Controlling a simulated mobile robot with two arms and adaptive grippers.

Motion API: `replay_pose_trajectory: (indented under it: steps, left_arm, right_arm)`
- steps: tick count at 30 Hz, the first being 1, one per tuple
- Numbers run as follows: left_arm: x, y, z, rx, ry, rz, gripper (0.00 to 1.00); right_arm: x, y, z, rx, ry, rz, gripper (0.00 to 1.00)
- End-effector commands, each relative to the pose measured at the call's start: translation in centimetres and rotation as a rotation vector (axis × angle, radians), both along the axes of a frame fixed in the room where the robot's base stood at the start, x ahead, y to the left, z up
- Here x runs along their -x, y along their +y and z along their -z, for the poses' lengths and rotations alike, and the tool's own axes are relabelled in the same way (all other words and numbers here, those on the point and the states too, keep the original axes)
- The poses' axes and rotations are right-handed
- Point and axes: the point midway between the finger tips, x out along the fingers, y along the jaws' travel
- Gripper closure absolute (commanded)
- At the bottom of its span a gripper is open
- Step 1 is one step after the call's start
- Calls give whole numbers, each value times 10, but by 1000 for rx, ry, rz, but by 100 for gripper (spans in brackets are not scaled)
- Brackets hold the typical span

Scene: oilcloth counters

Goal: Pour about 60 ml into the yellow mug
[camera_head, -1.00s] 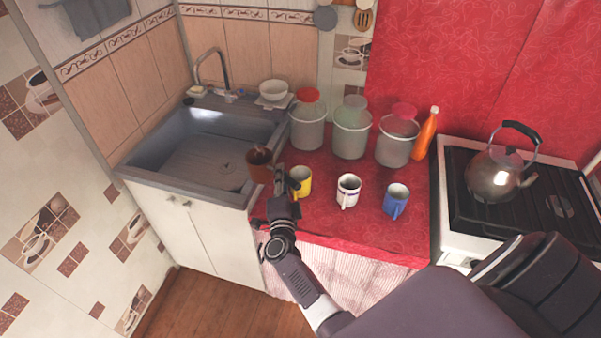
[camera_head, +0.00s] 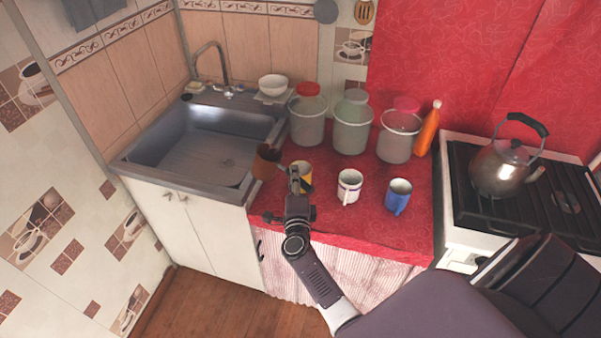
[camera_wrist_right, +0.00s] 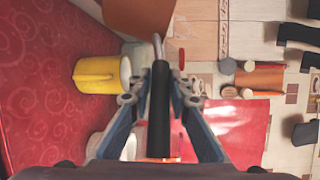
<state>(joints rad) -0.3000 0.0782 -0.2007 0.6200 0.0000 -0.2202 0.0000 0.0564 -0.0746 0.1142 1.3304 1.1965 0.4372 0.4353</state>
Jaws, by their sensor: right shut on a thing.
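The yellow mug (camera_head: 304,169) stands on the red counter, partly hidden by my right gripper in the head view. It shows sideways at the left of the wrist view (camera_wrist_right: 95,75). My right gripper (camera_head: 295,180) is shut on the black handle (camera_wrist_right: 160,110) of a brown pot (camera_head: 265,163). The pot is held left of the mug, near the sink's right edge, and seems somewhat tilted. In the wrist view only part of the pot (camera_wrist_right: 138,14) shows, at the top edge. I cannot see its contents or any stream. My left gripper is not in view.
A white mug (camera_head: 349,187) and a blue mug (camera_head: 398,197) stand to the right on the red cloth (camera_head: 330,222). Several lidded canisters (camera_head: 351,127) and an orange bottle (camera_head: 428,130) stand behind. The sink (camera_head: 195,155) is left, the stove with a kettle (camera_head: 500,170) right.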

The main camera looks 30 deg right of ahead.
Motion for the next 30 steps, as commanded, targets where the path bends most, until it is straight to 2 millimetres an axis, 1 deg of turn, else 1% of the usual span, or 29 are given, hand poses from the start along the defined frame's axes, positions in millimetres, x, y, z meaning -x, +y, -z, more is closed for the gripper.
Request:
replay_pose_trajectory:
  steps: [1, 7, 11, 17, 24, 29, 30]
  left_arm:
    - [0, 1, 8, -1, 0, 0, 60]
    - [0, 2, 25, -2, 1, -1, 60]
    - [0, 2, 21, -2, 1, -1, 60]
    - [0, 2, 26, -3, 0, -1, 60]
    - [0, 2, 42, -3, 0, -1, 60]
    - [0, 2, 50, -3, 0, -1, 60]
    - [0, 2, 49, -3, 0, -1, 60]
  right_arm:
    - [1, -4, 4, -27, -20, 2, 100]
    - [6, -16, 20, -145, -71, 1, 100]
    - [8, -22, 15, -203, -96, 1, 100]
    - [11, -28, 18, -277, -126, 0, 100]
    - [12, -31, 32, -365, -164, -1, 100]
    - [13, -33, 39, -423, -189, -1, 100]
    - [13, -33, 36, -439, -197, -1, 100]
